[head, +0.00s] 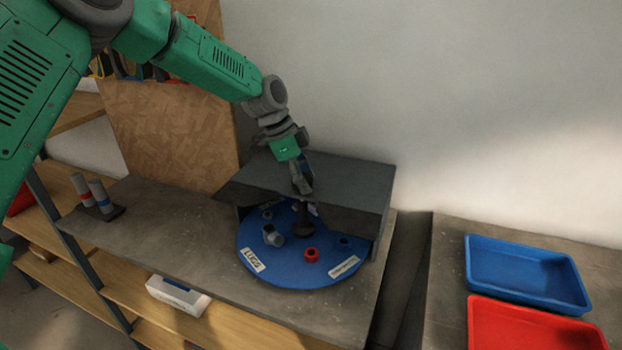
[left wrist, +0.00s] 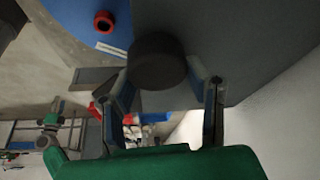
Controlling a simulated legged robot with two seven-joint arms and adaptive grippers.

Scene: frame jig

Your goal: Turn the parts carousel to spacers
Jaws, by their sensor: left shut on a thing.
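The parts carousel (head: 290,272) is a round blue disc on the grey bench, its back part hidden under a dark grey cover (head: 335,185). At its front left a white label reads LUGS (head: 253,260). A second label (head: 344,267) at the front right is too small to read. A grey part (head: 272,236) and a red ring (head: 311,254) sit on the disc. My left gripper (head: 303,190) reaches down at the cover's front edge. In the left wrist view its fingers are shut on a dark round knob (left wrist: 158,62). My right gripper is not in view.
A blue tray (head: 527,274) and a red tray (head: 535,328) stand on the right bench. A small rack with grey cylinders (head: 98,195) stands at the left. A white box (head: 178,296) is below the bench's front edge.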

